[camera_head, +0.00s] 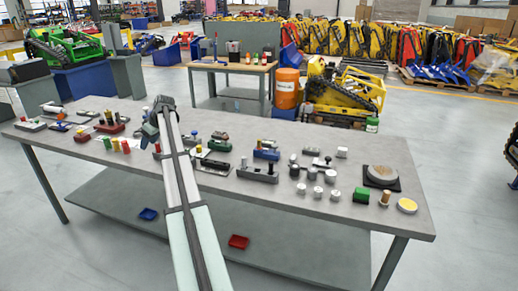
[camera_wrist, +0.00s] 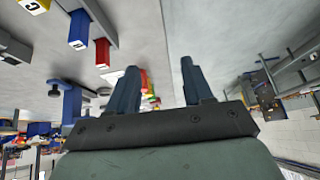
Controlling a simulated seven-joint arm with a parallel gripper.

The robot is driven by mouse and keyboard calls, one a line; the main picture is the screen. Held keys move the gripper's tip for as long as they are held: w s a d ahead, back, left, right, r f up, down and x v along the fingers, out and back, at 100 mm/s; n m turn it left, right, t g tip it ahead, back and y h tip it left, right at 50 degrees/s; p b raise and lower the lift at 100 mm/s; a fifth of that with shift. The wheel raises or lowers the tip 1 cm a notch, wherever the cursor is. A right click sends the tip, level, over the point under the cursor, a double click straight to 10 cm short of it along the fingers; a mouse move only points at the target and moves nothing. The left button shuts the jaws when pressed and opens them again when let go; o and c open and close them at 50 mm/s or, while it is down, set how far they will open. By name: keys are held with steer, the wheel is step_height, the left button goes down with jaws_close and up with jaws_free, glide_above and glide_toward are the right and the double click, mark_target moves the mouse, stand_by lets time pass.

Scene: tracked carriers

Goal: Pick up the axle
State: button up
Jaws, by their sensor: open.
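My gripper (camera_head: 149,132) hangs over the left-middle of the grey table (camera_head: 260,205). In the wrist view my gripper (camera_wrist: 160,68) has its two dark fingers apart, with no part held between them. Small red and yellow parts (camera_wrist: 145,82) show past the fingers. I cannot tell which of the small parts is the axle. White-grey round parts (camera_head: 313,173) and a tan upright cylinder (camera_head: 384,198) stand on the right half. My arm hides part of the table's middle.
Several small assemblies crowd the tabletop, including a red-based one (camera_head: 110,126), a grey block with posts (camera_head: 257,174) and a dark square pad with a round disc (camera_head: 382,176).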

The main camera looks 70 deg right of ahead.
steer(key=s+d+r, duration=0.6)
steer(key=d, duration=0.2)
steer(key=g, duration=0.2)
glide_toward(260, 140)
steer(key=shift+h, duration=0.3)
steer(key=x, duration=0.5)
steer(key=shift+f, duration=0.15)
steer(key=shift+x, duration=2.7)
steer(key=shift+w+a, duration=0.1)
jaws_close()
